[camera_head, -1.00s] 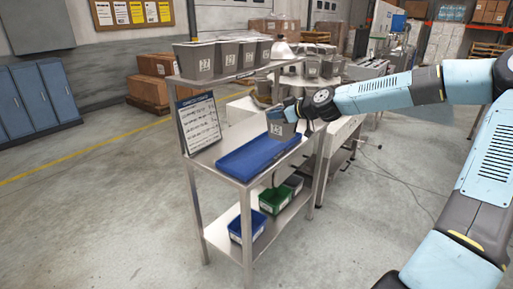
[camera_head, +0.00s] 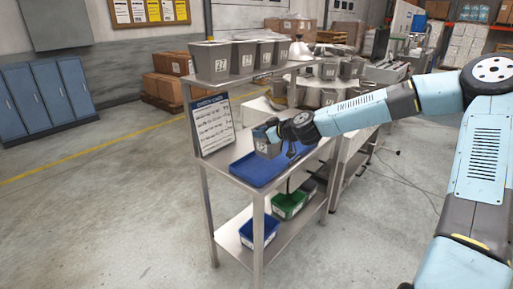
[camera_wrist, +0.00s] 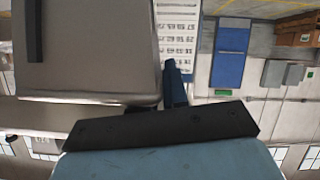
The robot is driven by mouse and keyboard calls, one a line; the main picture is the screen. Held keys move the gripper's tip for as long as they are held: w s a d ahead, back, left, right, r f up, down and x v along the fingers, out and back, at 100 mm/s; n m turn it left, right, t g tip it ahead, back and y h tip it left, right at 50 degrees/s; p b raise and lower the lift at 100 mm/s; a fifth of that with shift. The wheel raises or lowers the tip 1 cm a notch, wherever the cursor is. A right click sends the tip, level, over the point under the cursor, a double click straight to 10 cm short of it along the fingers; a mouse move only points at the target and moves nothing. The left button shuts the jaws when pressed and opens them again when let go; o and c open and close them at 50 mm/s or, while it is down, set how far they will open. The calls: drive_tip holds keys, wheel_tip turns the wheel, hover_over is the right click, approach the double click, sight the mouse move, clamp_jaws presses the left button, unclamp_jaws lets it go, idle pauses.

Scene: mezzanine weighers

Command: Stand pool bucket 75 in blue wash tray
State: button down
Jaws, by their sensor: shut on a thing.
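A grey bucket (camera_head: 267,147) with a white label hangs upright from my gripper (camera_head: 270,128); its number is too small to read surely. The blue wash tray (camera_head: 248,175) lies on the middle shelf of the steel stand. The bucket's base overlaps the tray in the picture; I cannot tell whether it touches. In the wrist view the bucket's grey wall (camera_wrist: 85,45) fills the upper left, with a dark finger (camera_wrist: 175,85) beside it. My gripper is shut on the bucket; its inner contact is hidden.
A row of similar grey buckets (camera_head: 212,62) stands on the stand's top shelf. A list board (camera_head: 212,124) leans left of the tray. Green (camera_head: 289,204) and blue bins (camera_head: 259,231) sit on the lower shelf. A weighing bench with more buckets is behind.

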wheel_tip(320, 180, down, 6)
drive_tip(key=a, duration=0.2)
drive_tip(key=shift+s+a, duration=0.15)
drive_tip(key=shift+a, duration=0.05)
drive_tip(key=c, duration=1.1)
unclamp_jaws()
drive_tip(key=shift+c, duration=0.2)
drive_tip(key=shift+r, duration=0.1)
drive_tip(key=v, duration=1.2)
